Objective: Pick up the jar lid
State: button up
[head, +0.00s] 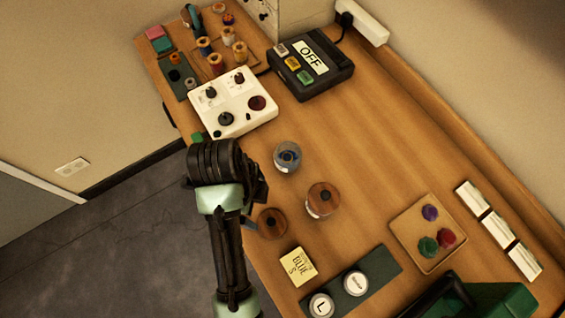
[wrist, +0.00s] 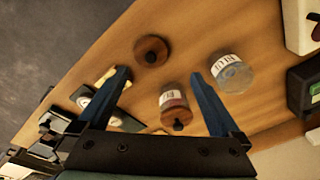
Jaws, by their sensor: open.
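The loose jar lid (head: 270,222) is a brown wooden disc with a dark knob. It lies flat on the table beside my forearm. In the wrist view the lid (wrist: 146,47) is beyond my fingertips, at upper centre. A lidded jar (head: 323,200) with a brown top stands near it; it also shows in the wrist view (wrist: 172,97). An open glass jar (head: 287,157) with bluish contents stands farther back; it also shows in the wrist view (wrist: 232,76). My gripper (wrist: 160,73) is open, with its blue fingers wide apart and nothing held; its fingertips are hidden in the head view.
A yellow note (head: 297,267) and a dark mat (head: 383,267) with white round pieces are near the front. A wooden tray (head: 402,228) holds coloured pieces. A white control box (head: 232,102) and a black OFF box (head: 330,83) stand farther back. Table centre-right is clear.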

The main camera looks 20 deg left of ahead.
jog(key=s+r, duration=0.1)
send_over(269, 222)
jog(key=shift+g, duration=0.3)
jog(key=f, duration=0.7)
jog(key=shift+s+a, duration=0.15)
jog(key=shift+a, duration=0.25)
jog(key=shift+w+d+f+p, duration=0.15)
jog(key=shift+f+p, duration=0.15)
jog(key=shift+f, duration=0.65)
jog(key=shift+d+f+p, duration=0.2)
jog(key=shift+f+p, duration=0.1)
jog(key=shift+f, duration=0.65)
jog(key=shift+w+d+f+p, duration=0.15)
jog(key=shift+f+p, duration=0.15)
jog(key=shift+f, duration=0.65)
jog(key=shift+s, duration=0.1)
jog(key=c, duration=1)
